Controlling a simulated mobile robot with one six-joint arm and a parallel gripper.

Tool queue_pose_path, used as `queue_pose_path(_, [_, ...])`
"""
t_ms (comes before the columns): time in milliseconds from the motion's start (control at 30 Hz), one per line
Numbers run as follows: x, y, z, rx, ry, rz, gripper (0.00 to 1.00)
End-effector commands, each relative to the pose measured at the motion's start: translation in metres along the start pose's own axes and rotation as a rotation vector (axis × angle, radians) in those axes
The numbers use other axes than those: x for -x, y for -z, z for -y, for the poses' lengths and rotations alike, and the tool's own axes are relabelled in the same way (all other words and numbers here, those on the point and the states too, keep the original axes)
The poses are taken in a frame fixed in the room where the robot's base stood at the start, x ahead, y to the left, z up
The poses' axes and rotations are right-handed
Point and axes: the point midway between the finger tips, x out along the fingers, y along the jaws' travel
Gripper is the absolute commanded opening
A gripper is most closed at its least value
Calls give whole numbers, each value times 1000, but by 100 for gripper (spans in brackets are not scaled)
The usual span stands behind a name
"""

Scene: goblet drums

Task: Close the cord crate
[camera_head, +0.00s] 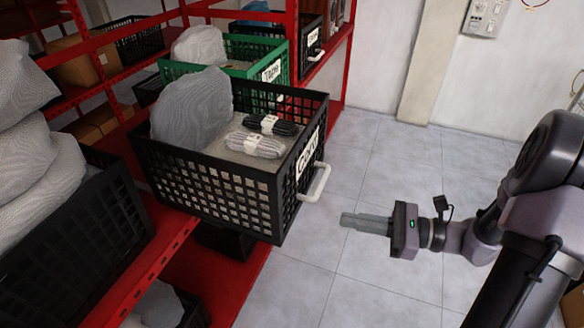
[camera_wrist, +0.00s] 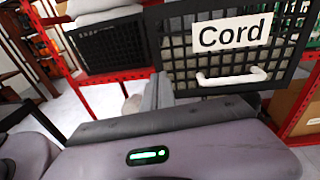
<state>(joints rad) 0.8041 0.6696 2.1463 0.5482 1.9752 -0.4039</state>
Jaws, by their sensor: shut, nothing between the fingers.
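The cord crate (camera_head: 225,180) is a black lattice crate that juts out from the red shelf over the aisle. Its front carries a white label and a white handle (camera_head: 314,182). Inside are a grey wrapped bundle (camera_head: 192,108) and two cord hanks (camera_head: 258,143), one black and one grey. In the wrist view the label (camera_wrist: 232,34) reads "Cord", with the handle (camera_wrist: 231,77) below it. My gripper (camera_head: 345,220) is shut and empty, in front of the crate, a little right of and below the handle, apart from it.
A red shelf rack (camera_head: 190,262) runs along the left. A green crate (camera_head: 262,49) sits behind the cord crate, and a black crate with grey sacks (camera_head: 75,240) is at the near left. The tiled floor (camera_head: 370,170) in front is clear.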

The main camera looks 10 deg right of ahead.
Motion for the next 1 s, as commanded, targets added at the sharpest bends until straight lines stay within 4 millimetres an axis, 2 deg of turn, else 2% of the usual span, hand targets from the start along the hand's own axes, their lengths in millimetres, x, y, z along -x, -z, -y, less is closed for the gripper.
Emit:
queue_pose_path(67, [12,10,13,-47,70,54,0])
queue_pose_path(167, [12,13,18,-63,97,76,0])
queue_pose_path(267, [-4,12,19,-60,93,75,0])
queue_pose_path(700, [-97,7,26,-60,88,72,0])
queue_pose_path(833, [-114,5,28,-61,89,72,0])
queue_pose_path(1000, [-124,3,30,-61,91,72,0])
